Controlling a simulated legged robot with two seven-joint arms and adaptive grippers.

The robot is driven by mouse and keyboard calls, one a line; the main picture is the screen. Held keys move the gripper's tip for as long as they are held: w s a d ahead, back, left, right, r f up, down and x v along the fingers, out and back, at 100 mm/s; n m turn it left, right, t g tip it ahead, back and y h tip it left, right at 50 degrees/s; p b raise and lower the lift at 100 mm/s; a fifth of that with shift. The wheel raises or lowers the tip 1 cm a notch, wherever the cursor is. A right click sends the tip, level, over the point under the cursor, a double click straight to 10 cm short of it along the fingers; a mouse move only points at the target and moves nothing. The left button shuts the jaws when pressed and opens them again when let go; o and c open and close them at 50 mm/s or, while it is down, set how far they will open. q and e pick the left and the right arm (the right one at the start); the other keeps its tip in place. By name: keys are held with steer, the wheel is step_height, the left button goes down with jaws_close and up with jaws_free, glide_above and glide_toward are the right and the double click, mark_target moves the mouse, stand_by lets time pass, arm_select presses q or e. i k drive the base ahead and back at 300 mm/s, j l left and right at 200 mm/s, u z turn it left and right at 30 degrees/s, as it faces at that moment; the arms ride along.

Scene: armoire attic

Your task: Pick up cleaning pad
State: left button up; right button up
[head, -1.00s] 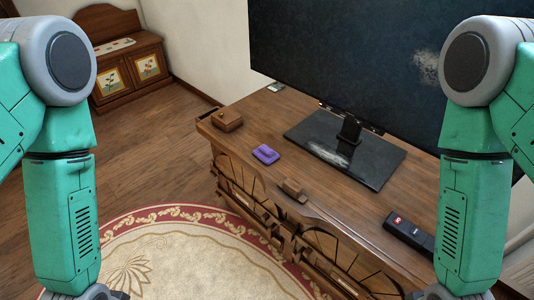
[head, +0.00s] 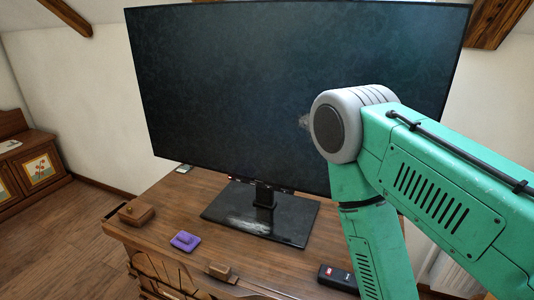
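The cleaning pad is most likely the small purple pad (head: 185,241) with a raised block on top. It lies flat on the wooden cabinet top (head: 165,205), left of the TV stand's black base. My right arm comes in from the right and covers part of the TV's right side. Its gripper is below the picture. My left arm and gripper are out of view. Nothing of mine touches the pad.
A large TV (head: 290,90) stands on the cabinet on a glossy black base (head: 270,215). A small wooden box (head: 136,212), a brown block (head: 220,271) and a black remote (head: 338,278) lie on the cabinet top. Wooden floor (head: 60,240) is clear at left.

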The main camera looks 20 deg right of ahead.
mark_target(185, 241)
steer(key=z, duration=1.1)
steer(key=i+j, duration=0.15)
steer(key=j, duration=0.3)
steer(key=i+j+z, duration=0.15)
steer(key=j, duration=0.3)
steer(key=i+j, duration=0.15)
steer(key=j, duration=0.35)
steer(key=i+j+z, duration=0.15)
steer(key=j, duration=0.3)
